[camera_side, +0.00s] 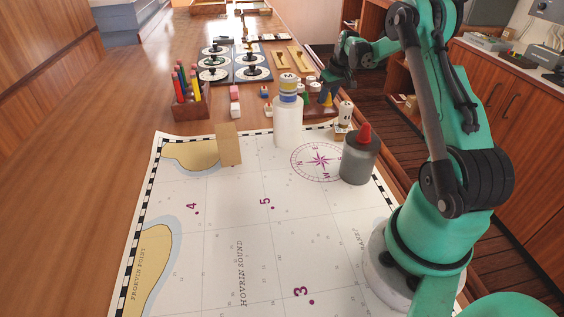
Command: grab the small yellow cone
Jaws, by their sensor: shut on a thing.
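My gripper (331,86) is at the far right of the table, at the end of my green arm, pointing down. It is shut on the small yellow cone (327,98), which shows just below the fingertips. The cone is small in this view, and I cannot tell whether it still touches the table. Other small coloured pieces stand close to its left, including a green one (303,97).
A pen box (190,109) is at left. The chart's (230,220) near part is clear.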

